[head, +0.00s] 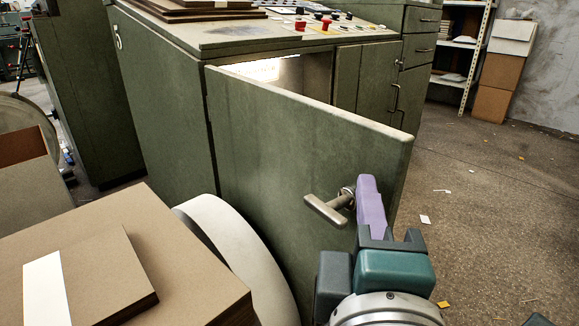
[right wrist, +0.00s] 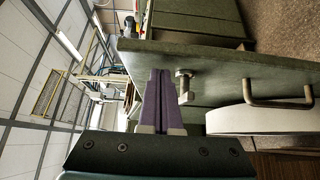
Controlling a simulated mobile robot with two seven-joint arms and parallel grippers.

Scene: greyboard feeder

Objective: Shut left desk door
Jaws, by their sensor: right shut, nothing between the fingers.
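The left desk door (head: 290,150) is dark green and stands open, swung out from the green desk (head: 165,90). The lit inside of the desk shows behind its top edge. A T-shaped metal handle (head: 328,209) sits on the door's near face, close to the free edge. My right gripper (head: 370,190) has its purple fingers shut and empty, just right of the handle in front of the door; whether they touch the door is unclear. In the right wrist view, the shut fingers (right wrist: 160,82) point toward the door (right wrist: 235,70), beside the handle (right wrist: 184,83).
A stack of brown board (head: 140,230) fills the lower left. A pale rounded object (head: 240,250) stands between it and the door. Red and black knobs (head: 326,23) sit on the desk top. The floor (head: 490,200) to the right is mostly clear, with small scraps.

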